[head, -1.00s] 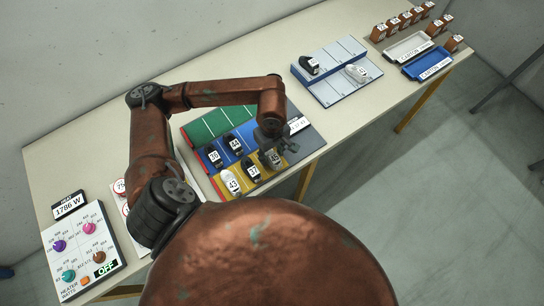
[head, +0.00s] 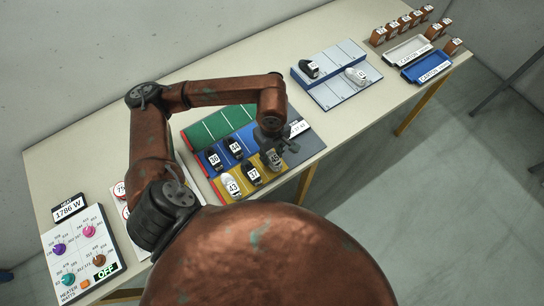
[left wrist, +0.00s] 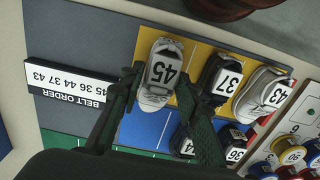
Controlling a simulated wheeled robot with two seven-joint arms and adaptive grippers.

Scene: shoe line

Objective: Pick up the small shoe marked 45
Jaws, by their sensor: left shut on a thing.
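The small grey-white shoe marked 45 (left wrist: 157,84) is in the left wrist view, over the yellow strip of the coloured board. In the head view it (head: 275,159) is at the right end of the yellow strip, partly covered by my gripper. My left gripper (head: 270,146) points down onto it from above. In the left wrist view its fingers (left wrist: 160,92) lie on both sides of the shoe, shut on it. I cannot tell whether the shoe touches the board. My right gripper is not in view.
Black shoe 37 (head: 252,172) and white shoe 43 (head: 231,185) stand close by on the yellow strip (head: 266,182). Shoes 36 (head: 214,158) and 44 (head: 235,147) are on the blue strip. A belt order sign (left wrist: 69,80) borders the board. A two-level rack (head: 331,93) holds two shoes.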

